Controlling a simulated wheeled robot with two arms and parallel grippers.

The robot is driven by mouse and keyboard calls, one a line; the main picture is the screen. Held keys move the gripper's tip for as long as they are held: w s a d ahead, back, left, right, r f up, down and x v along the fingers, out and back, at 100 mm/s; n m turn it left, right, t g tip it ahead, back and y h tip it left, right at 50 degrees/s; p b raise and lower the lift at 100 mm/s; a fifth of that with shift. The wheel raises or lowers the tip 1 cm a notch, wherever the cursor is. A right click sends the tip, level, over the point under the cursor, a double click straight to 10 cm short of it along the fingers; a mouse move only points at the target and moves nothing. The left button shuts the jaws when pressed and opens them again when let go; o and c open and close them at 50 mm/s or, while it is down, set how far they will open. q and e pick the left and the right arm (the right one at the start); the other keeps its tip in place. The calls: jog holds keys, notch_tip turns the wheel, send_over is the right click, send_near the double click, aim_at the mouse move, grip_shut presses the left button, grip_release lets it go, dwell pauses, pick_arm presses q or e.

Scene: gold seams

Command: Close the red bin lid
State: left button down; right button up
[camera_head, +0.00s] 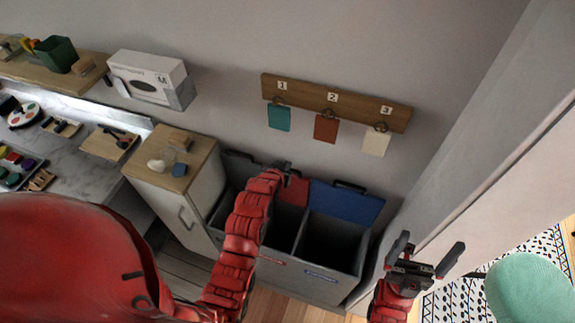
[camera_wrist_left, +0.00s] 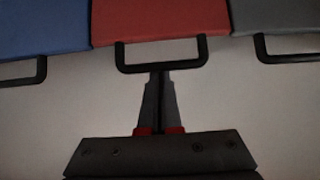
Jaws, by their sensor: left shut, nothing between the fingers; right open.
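The red bin lid (camera_head: 295,191) stands open, tilted back toward the wall, partly hidden behind my left arm. In the left wrist view the red lid (camera_wrist_left: 158,20) is at the top, with its black handle (camera_wrist_left: 162,68) hanging from its edge. My left gripper (camera_head: 283,166) is shut and empty at the lid's handle edge. In the left wrist view its fingertips (camera_wrist_left: 159,76) meet the handle's lower bar in the picture; I cannot tell if they touch. My right gripper (camera_head: 425,253) is open and empty, right of the bins.
The blue lid (camera_head: 345,203) stands open right of the red one; the grey lid (camera_wrist_left: 276,16) is on the other side. The bin unit (camera_head: 318,283) stands between a cabinet (camera_head: 168,205) and the right wall. A tag rack (camera_head: 335,101) hangs above. A green stool (camera_head: 530,293) is at right.

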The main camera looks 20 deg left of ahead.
pick_arm(q)
jog(key=s+f+t+b, duration=0.4)
jog(key=s+b, duration=0.4)
jog(key=b, duration=0.1)
jog(key=s+f+t+b, duration=0.4)
jog(key=s+b, duration=0.4)
jog(key=b, duration=0.1)
jog(key=s+f+t+b, duration=0.4)
jog(key=f+b, duration=0.6)
jog(key=b, duration=0.1)
jog(key=s+f+t+b, duration=0.3)
jog(key=s+f+b, duration=0.2)
jog(key=f+b, duration=0.6)
jog(key=shift+a+f+t+h+b, duration=0.3)
jog(key=shift+a+t+b, duration=0.15)
jog(key=shift+b, duration=0.2)
